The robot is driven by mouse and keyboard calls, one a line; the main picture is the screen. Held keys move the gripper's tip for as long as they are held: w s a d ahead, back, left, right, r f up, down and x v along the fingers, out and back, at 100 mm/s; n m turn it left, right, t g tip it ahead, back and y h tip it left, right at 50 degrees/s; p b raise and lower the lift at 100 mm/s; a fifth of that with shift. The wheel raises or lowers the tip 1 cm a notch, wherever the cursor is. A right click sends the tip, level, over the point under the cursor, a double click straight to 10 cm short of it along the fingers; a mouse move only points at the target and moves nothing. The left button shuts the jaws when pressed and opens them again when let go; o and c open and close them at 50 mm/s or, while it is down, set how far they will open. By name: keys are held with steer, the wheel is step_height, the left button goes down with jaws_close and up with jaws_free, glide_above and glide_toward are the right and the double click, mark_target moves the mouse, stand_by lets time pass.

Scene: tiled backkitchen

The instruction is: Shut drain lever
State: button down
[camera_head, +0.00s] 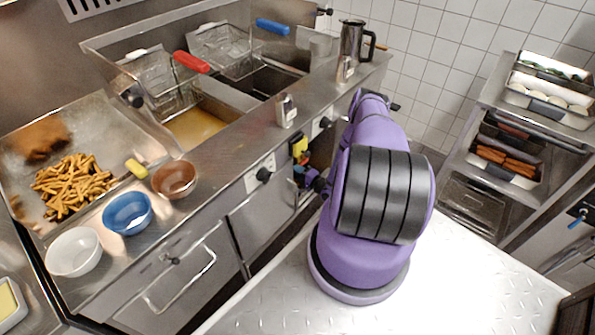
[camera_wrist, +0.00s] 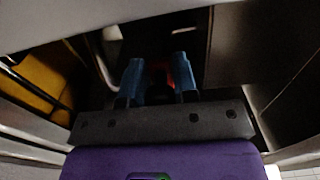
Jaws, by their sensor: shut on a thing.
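My gripper (camera_wrist: 157,72) shows in the dark wrist view, its two blue fingers reaching into a dark space under the fryer. The fingers stand apart and are shut on the drain lever, of which a small red part (camera_wrist: 181,71) shows beside the right finger. The rest of the lever is too dark or hidden to make out, so its angle cannot be told. In the head view, my purple arm bends down to the open cabinet front of the fryer (camera_head: 259,168), and my gripper is largely hidden there.
A yellow part (camera_head: 299,147) sits in the cabinet opening; a yellow surface (camera_wrist: 35,78) is left in the wrist view. Metal edges surround the gripper closely. Above are the fryer baskets (camera_head: 225,50) and counter with bowls (camera_head: 127,213). A shelf rack (camera_head: 470,130) stands right.

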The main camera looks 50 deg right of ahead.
steer(key=shift+f, duration=0.15)
stand_by(0.3)
steer(key=c, duration=0.9)
jaws_free()
steer(key=shift+s, duration=0.1)
steer(key=s, duration=0.7)
steer(key=s+d, duration=0.1)
steer(key=s, duration=0.2)
steer(key=shift+s, duration=0.35)
